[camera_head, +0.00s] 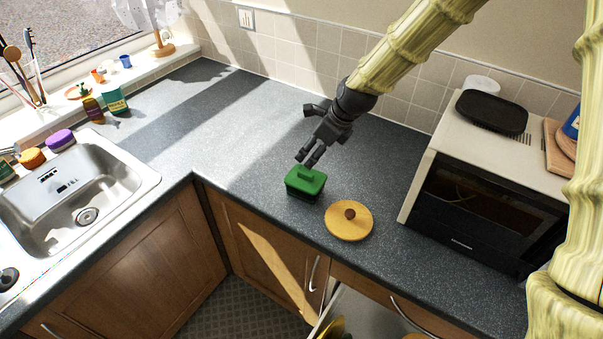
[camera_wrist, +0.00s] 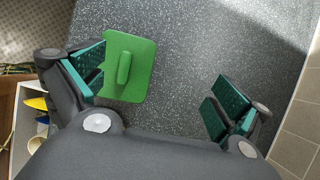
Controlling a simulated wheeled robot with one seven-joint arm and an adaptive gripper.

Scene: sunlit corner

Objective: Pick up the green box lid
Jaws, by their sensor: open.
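The green box lid (camera_head: 306,180) sits on a dark box on the grey counter, with a raised bar handle on top. In the wrist view the green lid (camera_wrist: 140,75) lies by the left finger, its handle upright between the fingers but much nearer the left one. My gripper (camera_head: 308,157) is open and empty, just above and behind the lid. The wrist view shows its two teal finger pads (camera_wrist: 158,95) spread wide apart. The left finger covers part of the lid's left edge.
A round wooden lid (camera_head: 349,221) with a brown knob lies just right of the box. A microwave (camera_head: 480,205) stands farther right. A sink (camera_head: 75,190) is at left. An open drawer (camera_head: 350,315) shows below the counter. The counter behind the box is clear.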

